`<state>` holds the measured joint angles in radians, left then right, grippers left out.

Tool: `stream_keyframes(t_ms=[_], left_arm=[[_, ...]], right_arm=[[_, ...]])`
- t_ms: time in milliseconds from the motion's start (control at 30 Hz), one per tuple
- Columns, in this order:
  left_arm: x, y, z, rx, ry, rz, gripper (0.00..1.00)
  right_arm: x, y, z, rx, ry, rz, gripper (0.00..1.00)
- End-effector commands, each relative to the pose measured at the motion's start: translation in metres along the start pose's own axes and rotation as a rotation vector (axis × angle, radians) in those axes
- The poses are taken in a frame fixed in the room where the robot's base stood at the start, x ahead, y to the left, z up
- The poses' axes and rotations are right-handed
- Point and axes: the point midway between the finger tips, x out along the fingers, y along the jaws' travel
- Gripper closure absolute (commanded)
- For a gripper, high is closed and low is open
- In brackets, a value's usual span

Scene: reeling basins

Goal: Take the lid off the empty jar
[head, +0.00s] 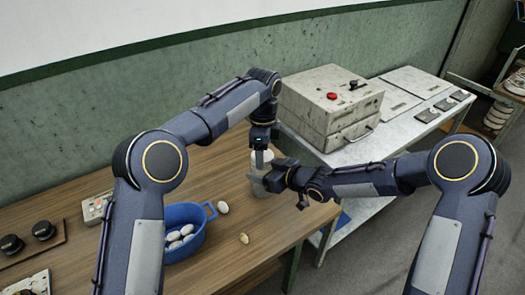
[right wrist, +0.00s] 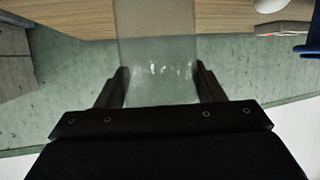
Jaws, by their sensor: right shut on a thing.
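The clear, empty-looking jar (right wrist: 157,70) stands between the two fingers of my right gripper (right wrist: 161,85) in the right wrist view; the gripper is shut on its side. In the head view the jar (head: 260,190) is on the wooden table near its right end, largely covered by my grippers. My right gripper (head: 268,181) reaches it from the right. My left gripper (head: 262,158) points down from above at the jar's top; whether its fingers are open or shut is unclear. The lid cannot be made out surely behind the fingers.
A blue basin (head: 206,226) holding white cocoons stands on the table, with loose cocoons (head: 222,207) beside it. A grey box with a red button (head: 325,100) is on the metal bench behind. A small control box (head: 96,207) and dark knobs are at the left.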

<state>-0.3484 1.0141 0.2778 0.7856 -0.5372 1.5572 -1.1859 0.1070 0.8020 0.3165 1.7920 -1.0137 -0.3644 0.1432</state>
Motion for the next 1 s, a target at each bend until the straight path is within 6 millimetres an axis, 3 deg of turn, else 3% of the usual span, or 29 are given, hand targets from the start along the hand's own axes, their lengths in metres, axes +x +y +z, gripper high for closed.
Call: stream_keyframes(t_ms=[167, 400, 667, 700, 867, 1000], left_arm=[[-0.0002, -0.0001, 0.0000, -0.015, 0.000, 0.000, 0.71], [-0.0003, -0.0001, 0.0000, -0.280, 0.000, -0.001, 0.71], [-0.0003, -0.0002, 0.0001, -0.298, 0.000, -0.001, 0.71], [-0.0004, -0.0001, 0.0001, -0.298, 0.000, -0.001, 0.41], [-0.0004, -0.0001, 0.0000, -0.297, 0.000, 0.000, 0.22], [-0.0004, -0.0001, 0.0000, -0.296, 0.000, 0.000, 0.22]], right_arm=[[0.0000, 0.0000, 0.0000, 0.000, 0.000, 0.000, 1.00], [0.0000, 0.0000, 0.0000, 0.000, 0.000, 0.000, 1.00], [0.0000, 0.0000, -0.0001, 0.000, 0.000, 0.000, 1.00], [0.0000, -0.0001, 0.0000, 0.000, 0.000, 0.000, 1.00], [0.0000, -0.0001, 0.0000, 0.000, 0.000, 0.000, 1.00], [0.0000, -0.0001, 0.0000, 0.000, 0.000, 0.000, 1.00]])
